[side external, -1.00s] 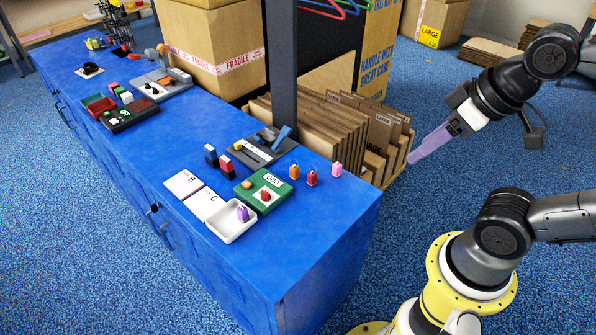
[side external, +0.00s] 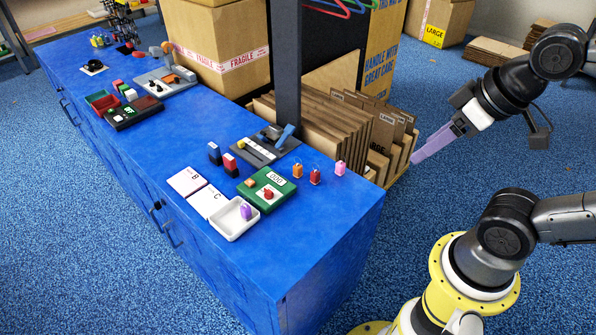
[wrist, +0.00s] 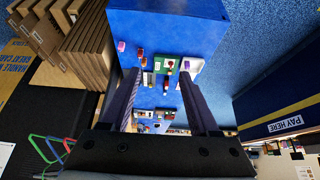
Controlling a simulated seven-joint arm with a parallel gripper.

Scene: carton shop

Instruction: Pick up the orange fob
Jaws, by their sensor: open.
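The orange fob (side external: 297,171) stands on the blue counter near its right end, left of a red fob (side external: 315,177) and a pink fob (side external: 340,168). In the wrist view the orange fob (wrist: 144,62) is small, between my fingers and nearer the left one. A purple fob (side external: 246,212) lies in a white tray (side external: 228,230). My gripper (side external: 415,160) is open and empty, with long purple fingers. It is in the air to the right of the counter, well apart from the fobs. The wrist view shows both fingers of my gripper (wrist: 160,76) spread.
The blue counter (side external: 300,240) also bears a green device (side external: 278,200), cards marked B and C, and a grey stand (side external: 262,145). A dark post (side external: 287,70) rises behind the fobs. A crate of cardboard sheets (side external: 325,125) stands behind the counter. The counter's right front corner is clear.

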